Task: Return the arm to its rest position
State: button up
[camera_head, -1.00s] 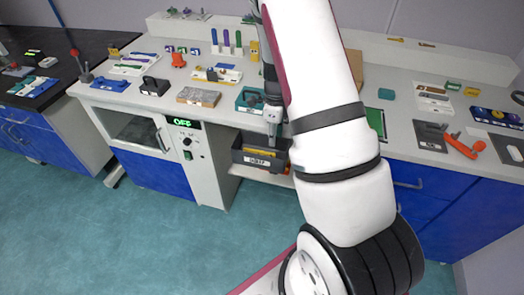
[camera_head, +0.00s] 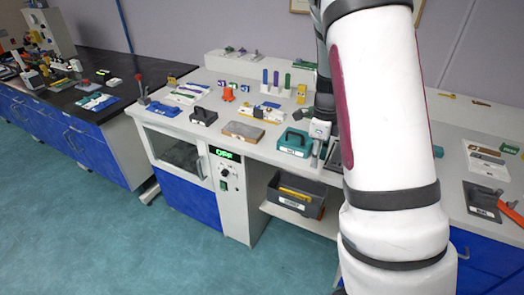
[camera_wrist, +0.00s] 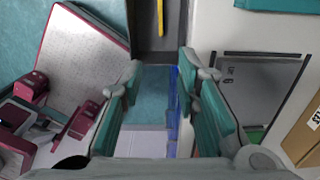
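My white arm fills the right of the head view, raised in front of the bench. My gripper (camera_head: 316,160) hangs down at the bench's front edge, beside a teal case (camera_head: 293,141). In the wrist view my gripper (camera_wrist: 160,85) shows two fingers with teal pads, set wide apart. Nothing is between the pads but the floor and part of the bench front beyond them. The arm covers part of the bench top behind it.
The white bench (camera_head: 262,150) carries several small tools and blocks. Below it, a dark bin (camera_head: 296,196) sits on a low shelf. A cabinet with a green "OFF" display (camera_head: 225,154) stands left of it. The floor (camera_head: 100,235) in front is clear.

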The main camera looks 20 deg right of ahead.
jog(key=s+a+r+n+t+y, duration=0.1)
jog(key=s+a+r+n, duration=0.2)
jog(key=a+r+n, duration=0.4)
jog(key=s+a+r+n+t, duration=0.1)
jog(key=s+a+r+n, duration=0.2)
jog(key=a+r+n, duration=0.4)
jog(key=s+a+r+n+t, duration=0.1)
jog(key=s+a+r+n, duration=0.1)
jog(key=s+n, duration=0.3)
jog(key=s+a+r+n+t, duration=0.1)
jog(key=s+a+r+n, duration=0.1)
jog(key=s+r+n, duration=0.1)
jog(key=s+a+r+n+h, duration=0.1)
jog(key=s+a+r+n, duration=0.1)
jog(key=s+n, duration=0.4)
jog(key=shift+s+a+r+n+t, duration=0.3)
jog(key=shift+s+a+t, duration=0.1)
jog(key=shift+a, duration=0.2)
